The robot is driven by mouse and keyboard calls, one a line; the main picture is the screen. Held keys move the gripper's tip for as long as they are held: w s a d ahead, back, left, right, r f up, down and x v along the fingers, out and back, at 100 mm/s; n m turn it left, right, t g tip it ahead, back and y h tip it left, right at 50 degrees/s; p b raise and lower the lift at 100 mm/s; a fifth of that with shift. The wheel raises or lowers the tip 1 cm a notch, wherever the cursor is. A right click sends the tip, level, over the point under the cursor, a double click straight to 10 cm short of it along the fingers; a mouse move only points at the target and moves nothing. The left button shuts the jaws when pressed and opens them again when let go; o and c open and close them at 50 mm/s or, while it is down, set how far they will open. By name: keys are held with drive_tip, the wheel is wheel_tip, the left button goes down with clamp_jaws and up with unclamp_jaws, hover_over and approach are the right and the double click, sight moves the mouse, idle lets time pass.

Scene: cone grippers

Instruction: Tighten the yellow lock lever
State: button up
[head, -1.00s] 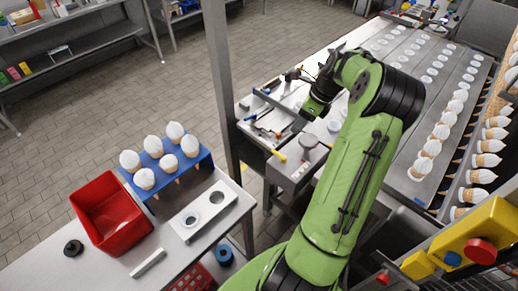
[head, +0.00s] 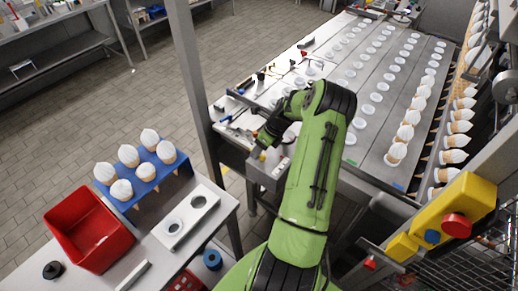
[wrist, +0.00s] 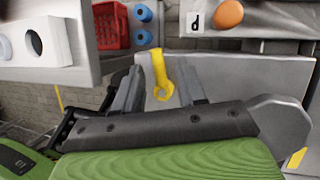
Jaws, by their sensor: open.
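The yellow lock lever (wrist: 158,77) hangs on the front of a grey metal block (wrist: 228,75), with a ring-shaped lower end, in the wrist view. My gripper (wrist: 159,82) is open, with one finger on each side of the lever. A gap shows on both sides, so the fingers do not appear to touch it; how deep they reach is hard to tell. In the head view my gripper (head: 263,142) is at the block's near end, and a small yellow bit (head: 262,156) of the lever shows there, mostly hidden by my arm.
A table with a red bin (head: 88,232), a blue cone stand (head: 150,184) and a white holed plate (head: 186,215) stands at the left. A grey post (head: 195,80) rises close left of my gripper. A conveyor with cones (head: 385,100) lies at the right.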

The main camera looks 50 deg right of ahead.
drive_tip(key=shift+c, duration=0.4)
clamp_jaws()
